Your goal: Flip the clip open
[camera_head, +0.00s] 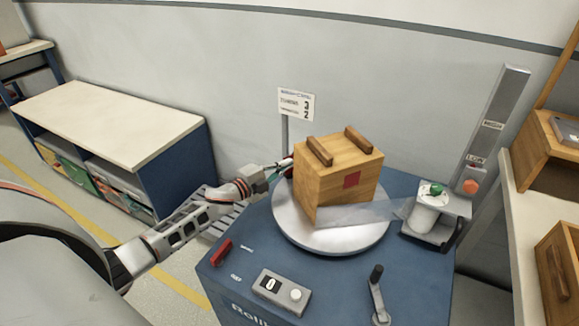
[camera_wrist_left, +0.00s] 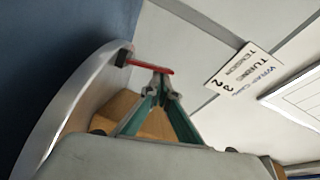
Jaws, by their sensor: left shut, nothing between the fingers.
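The clip is a red bar (camera_wrist_left: 150,67) on a dark mount at the rim of the round grey turntable (camera_head: 330,238); the turntable rim (camera_wrist_left: 52,125) also shows in the left wrist view. In the head view the clip is mostly hidden behind my gripper and the box. My left gripper (camera_head: 279,168) is at the turntable's far left edge, beside the wooden box (camera_head: 314,185). In the left wrist view its teal fingers (camera_wrist_left: 160,82) meet at the tips, shut and empty, right by the red bar. I cannot tell whether they touch it. My right gripper is not in view.
Clear film stretches from the box to a roll (camera_head: 424,217) on the right. The blue machine top (camera_head: 335,290) carries a control box (camera_head: 281,291), a crank (camera_head: 377,295) and a red part (camera_head: 221,253). A sign (camera_head: 296,104) stands behind. Grey mast at right.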

